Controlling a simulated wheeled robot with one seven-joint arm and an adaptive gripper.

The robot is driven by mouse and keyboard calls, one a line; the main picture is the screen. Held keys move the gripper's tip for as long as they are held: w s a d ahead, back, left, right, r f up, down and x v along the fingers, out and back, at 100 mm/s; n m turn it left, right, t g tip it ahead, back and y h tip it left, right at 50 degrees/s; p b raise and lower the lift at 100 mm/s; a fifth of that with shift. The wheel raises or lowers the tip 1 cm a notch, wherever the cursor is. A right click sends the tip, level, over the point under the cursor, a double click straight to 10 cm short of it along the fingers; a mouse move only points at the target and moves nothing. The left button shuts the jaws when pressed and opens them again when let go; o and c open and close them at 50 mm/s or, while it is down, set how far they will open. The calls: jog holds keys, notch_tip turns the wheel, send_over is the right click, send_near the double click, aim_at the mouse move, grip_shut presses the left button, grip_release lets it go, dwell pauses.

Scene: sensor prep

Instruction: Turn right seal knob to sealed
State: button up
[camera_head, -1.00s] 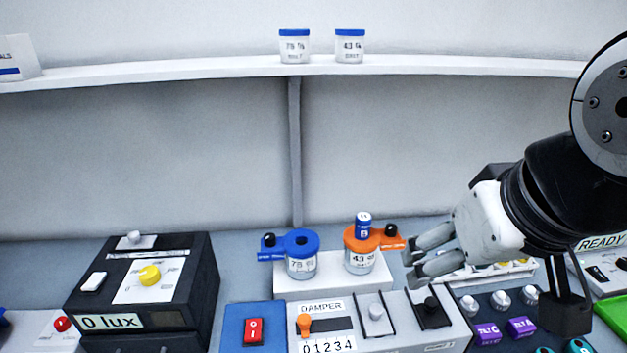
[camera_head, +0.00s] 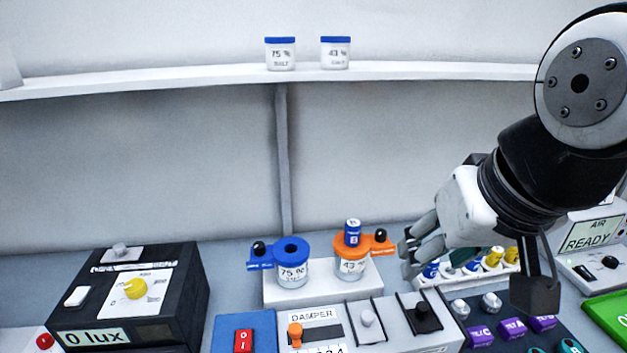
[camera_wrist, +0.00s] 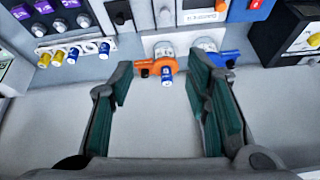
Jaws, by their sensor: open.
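A black seal knob (camera_head: 380,236) sits on the collar's right-hand arm. A small blue-labelled vial (camera_head: 352,233) stands upright in the collar. My gripper (camera_head: 408,256) is open and empty, just right of the knob and apart from it. In the wrist view my gripper (camera_wrist: 160,85) has its fingers spread, with the orange collar (camera_wrist: 157,66) and vial (camera_wrist: 167,80) beyond, in the gap between them. The knob's setting cannot be read.
A rack of vials (camera_head: 478,266) lies below and right of my gripper. The damper panel (camera_head: 316,332) is in front.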

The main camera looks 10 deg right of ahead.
jog(key=w+d+m+g+b, duration=0.1)
jog(key=w+m+b, duration=0.1)
jog(key=w+m, duration=0.55)
jog(key=m+g+b, duration=0.4)
jog(key=m+b, duration=0.1)
jog(key=m, duration=1.5)
send_over(381, 232)
notch_tip(381, 232, down, 8)
notch_tip(381, 232, down, 14)
jog(key=shift+r+p, duration=0.15)
jog(key=shift+p, duration=0.35)
grip_shut()
